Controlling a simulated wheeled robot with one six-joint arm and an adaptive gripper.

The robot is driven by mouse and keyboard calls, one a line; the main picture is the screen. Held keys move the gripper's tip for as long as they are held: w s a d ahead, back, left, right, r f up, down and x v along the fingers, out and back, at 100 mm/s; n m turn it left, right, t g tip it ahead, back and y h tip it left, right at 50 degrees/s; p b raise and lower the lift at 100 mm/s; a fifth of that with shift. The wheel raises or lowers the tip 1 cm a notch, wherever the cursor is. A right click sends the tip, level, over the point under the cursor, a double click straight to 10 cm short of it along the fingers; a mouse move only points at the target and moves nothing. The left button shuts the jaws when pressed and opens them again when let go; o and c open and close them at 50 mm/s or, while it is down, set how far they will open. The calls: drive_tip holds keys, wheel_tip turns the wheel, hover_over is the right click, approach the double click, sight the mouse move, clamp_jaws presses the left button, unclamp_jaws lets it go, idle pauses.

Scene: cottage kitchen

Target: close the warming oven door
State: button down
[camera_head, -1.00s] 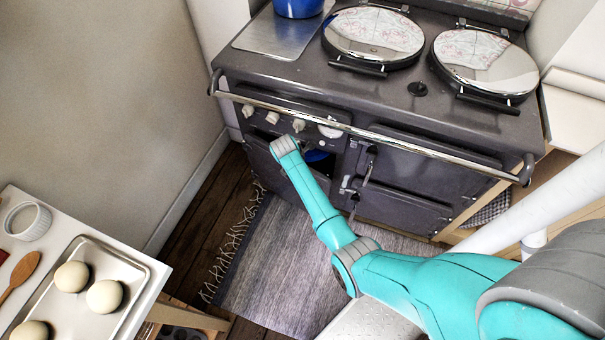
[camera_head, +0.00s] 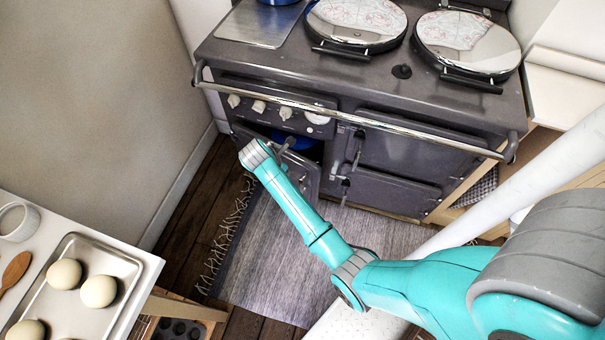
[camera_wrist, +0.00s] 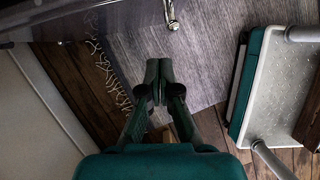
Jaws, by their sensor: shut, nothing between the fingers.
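The warming oven door (camera_head: 306,176) is a dark grey panel at the lower left of the range cooker, below the control knobs. It stands open, swung out toward the rug. A blue pot (camera_head: 292,141) shows in the dark opening behind it. My teal arm crosses in front of the door and hides part of it. My gripper is hidden in the head view. In the wrist view my gripper (camera_wrist: 159,82) is shut and empty, above the rug and floor. A dark panel with a metal handle (camera_wrist: 171,14) shows at the top, apart from the fingers; I cannot tell which door it belongs to.
A chrome rail (camera_head: 350,118) runs along the cooker front above the doors. A grey fringed rug (camera_head: 265,265) covers the floor before it. A white counter with a tray (camera_head: 118,262) of dough balls stands at the lower left.

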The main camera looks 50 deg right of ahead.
drive_tip(key=s+a+f+n+t+h, duration=0.1)
drive_tip(key=s+a+f+h, duration=0.1)
drive_tip(key=s+f+h, duration=0.4)
drive_tip(key=y, duration=0.2)
approach(316, 180)
wheel_tip(316, 180, down, 4)
drive_tip(key=d, duration=0.3)
drive_tip(key=shift+w+d+f+n+t, duration=0.1)
drive_tip(key=shift+d+f+n+t, duration=0.15)
drive_tip(key=shift+d, duration=0.35)
